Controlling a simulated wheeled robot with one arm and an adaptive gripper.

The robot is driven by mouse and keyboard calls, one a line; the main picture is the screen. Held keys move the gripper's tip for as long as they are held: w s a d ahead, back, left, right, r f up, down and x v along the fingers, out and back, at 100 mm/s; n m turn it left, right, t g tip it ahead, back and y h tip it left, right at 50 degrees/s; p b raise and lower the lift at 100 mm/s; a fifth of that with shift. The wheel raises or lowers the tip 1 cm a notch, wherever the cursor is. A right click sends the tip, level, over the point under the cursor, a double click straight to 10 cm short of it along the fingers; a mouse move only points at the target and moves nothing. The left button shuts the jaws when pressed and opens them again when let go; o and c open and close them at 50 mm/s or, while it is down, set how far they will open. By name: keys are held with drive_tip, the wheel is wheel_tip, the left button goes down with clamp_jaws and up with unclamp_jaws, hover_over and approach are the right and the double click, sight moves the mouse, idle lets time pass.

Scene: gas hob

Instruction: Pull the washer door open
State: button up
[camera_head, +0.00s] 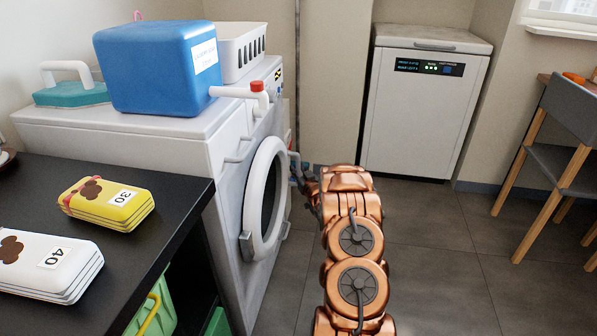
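The white washer (140,140) stands at the left, its front turned to the right. Its round door has a thick white ring (252,205) around dark glass, seen at a steep angle. The door looks shut or nearly so; I cannot tell whether there is a small gap. My copper-coloured arm reaches forward along the right of the washer. My gripper (299,169) is at the arm's far end, close to the door's far edge. It is small and partly hidden by the arm, so its fingers and any contact with the door are unclear.
A dark table (165,190) is at the near left. A white appliance (420,115) stands at the back, a chair (566,125) at right. Floor between is clear.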

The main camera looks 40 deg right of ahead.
clamp_jaws()
idle(0.6)
